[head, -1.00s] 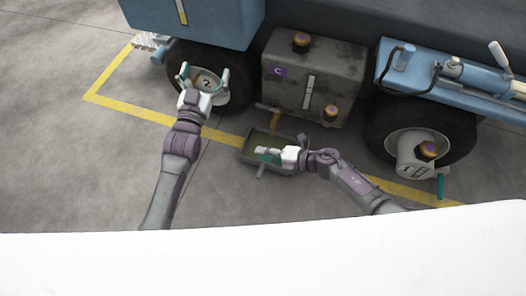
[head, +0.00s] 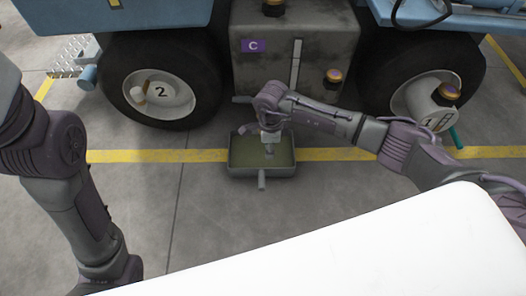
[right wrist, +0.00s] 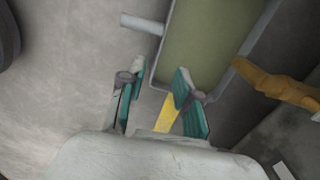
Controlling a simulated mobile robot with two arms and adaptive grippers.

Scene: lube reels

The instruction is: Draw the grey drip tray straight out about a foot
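The grey drip tray (head: 238,171) sits on the floor across the yellow line, in front of the dark tank marked C. It has a greenish inside and a short handle (head: 262,181) at its near side. In the right wrist view the tray (right wrist: 165,42) is at the upper middle, with its handle (right wrist: 143,23) sticking out to the left. My right gripper (head: 269,148) is above the tray in the head view. In the right wrist view this gripper (right wrist: 158,82) is open and empty, its fingers apart from the handle. My left gripper is out of view.
The dark tank (head: 320,48) stands behind the tray between wheel 2 (head: 158,97) and wheel 1 (head: 425,100). A brown spout (right wrist: 278,86) shows beside the tray in the right wrist view. The floor (head: 215,215) in front of the tray is clear.

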